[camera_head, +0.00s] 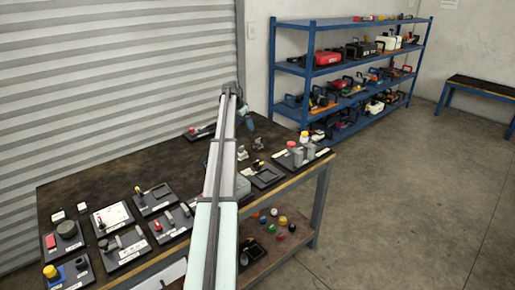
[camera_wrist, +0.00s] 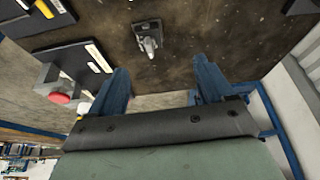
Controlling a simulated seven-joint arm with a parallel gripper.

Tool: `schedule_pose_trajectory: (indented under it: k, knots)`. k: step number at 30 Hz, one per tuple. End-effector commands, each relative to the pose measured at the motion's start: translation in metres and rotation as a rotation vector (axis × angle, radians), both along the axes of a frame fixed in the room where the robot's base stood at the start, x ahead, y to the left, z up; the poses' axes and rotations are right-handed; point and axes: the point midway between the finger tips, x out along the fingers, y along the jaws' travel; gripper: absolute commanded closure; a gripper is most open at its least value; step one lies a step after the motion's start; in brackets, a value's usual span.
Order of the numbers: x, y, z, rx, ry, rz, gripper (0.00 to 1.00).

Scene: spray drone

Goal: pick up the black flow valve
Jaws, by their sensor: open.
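In the wrist view, a small grey-and-black fitting (camera_wrist: 148,38), which looks like the flow valve, lies on the dark tabletop. It sits just beyond the fingertips of my gripper (camera_wrist: 160,68), a little left of the middle of the gap. The two blue fingers are spread wide with nothing between them. In the head view, my gripper (camera_head: 249,127) is over the far right part of the table. Two small grey-dark fittings (camera_head: 258,144) stand on the table near it; I cannot tell which is the valve. My arm hides part of the table.
The dark table (camera_head: 100,172) carries several trays with parts at the front left. A board with a red-topped grey block (camera_head: 292,150) is at the right edge; its red button (camera_wrist: 60,98) shows in the wrist view. A blue shelf (camera_head: 345,68) stands behind. The table's back middle is clear.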

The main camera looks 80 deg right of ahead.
Motion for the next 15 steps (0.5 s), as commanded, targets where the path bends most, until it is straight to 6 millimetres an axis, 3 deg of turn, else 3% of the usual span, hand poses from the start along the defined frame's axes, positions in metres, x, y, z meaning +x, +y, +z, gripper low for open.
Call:
schedule_pose_trajectory:
  k: [3,8,15]
  knots:
    - [-0.017,-0.002,-0.001,0.005,0.011,-0.019,0.19]
    - [-0.022,-0.004,-0.010,0.005,0.013,-0.022,0.19]
    - [-0.031,-0.014,-0.043,0.006,0.012,-0.021,0.19]
